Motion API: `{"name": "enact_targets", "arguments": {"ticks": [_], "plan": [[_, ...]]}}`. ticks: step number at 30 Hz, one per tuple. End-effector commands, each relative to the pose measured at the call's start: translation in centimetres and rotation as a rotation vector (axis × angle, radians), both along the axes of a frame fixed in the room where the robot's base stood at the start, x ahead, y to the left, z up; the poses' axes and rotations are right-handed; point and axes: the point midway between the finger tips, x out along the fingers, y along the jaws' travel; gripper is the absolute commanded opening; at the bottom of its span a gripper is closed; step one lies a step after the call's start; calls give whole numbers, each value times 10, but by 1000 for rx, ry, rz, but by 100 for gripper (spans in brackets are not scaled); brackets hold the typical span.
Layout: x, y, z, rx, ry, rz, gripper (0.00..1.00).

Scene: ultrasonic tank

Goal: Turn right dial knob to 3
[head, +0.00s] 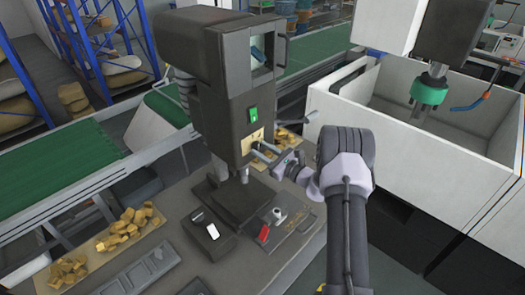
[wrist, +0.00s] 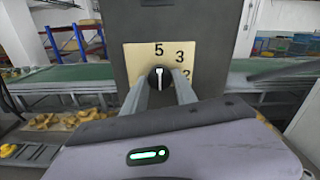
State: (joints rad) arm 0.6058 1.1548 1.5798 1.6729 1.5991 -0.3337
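In the wrist view, a round black dial knob (wrist: 153,80) with a white pointer mark sits on a beige dial plate (wrist: 139,57) on the dark machine. The mark stands about upright, toward the 5. The 3 is up and right of the knob, and a 2 shows partly below it. My gripper (wrist: 160,88) is open, with one finger on each side of the knob; I cannot tell whether they touch it. In the head view, my gripper (head: 261,150) reaches the beige plate (head: 247,146) from the right.
The dark grey machine (head: 222,85) has a green switch (head: 253,115) above the plate. Its base (head: 262,262) carries a red item (head: 263,233) and a small metal post. A white tank (head: 430,150) stands to the right. Green conveyors (head: 60,160) run behind.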

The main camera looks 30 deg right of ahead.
Motion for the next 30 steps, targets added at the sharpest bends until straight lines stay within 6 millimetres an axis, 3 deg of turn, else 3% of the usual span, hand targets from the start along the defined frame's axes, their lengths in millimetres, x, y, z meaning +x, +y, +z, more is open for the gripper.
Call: {"name": "enact_targets", "arguments": {"ticks": [1, 4, 14, 30], "plan": [[0, 0, 0, 0, 0, 0, 18], [0, 0, 0, 0, 0, 0, 0], [0, 0, -1, 45, 16, 0, 0], [0, 0, -1, 436, 157, 0, 0]]}}
